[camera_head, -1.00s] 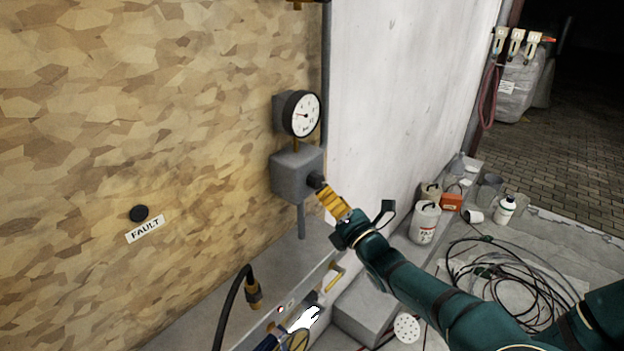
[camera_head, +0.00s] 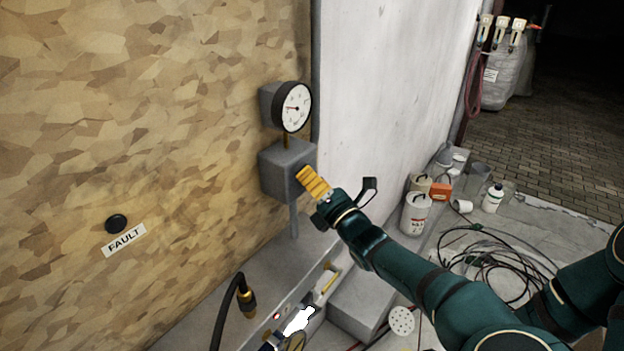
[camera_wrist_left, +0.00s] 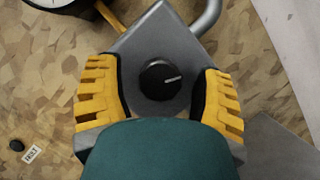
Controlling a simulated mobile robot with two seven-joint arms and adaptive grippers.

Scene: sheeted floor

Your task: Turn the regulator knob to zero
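The black knob (camera_wrist_left: 160,80) shows in the left wrist view with a white mark pointing right and slightly up. In the head view the knob is hidden behind my gripper. My left gripper (camera_head: 308,177) is right in front of the box. In the left wrist view its yellow fingers (camera_wrist_left: 159,76) are open, one on each side of the knob, with visible gaps. My right gripper is not in view.
A black FAULT button (camera_head: 117,223) is on the wall at left. A black hose (camera_head: 230,305) rises below the box, beside a grey ledge with tools. A white wall stands right of the regulator.

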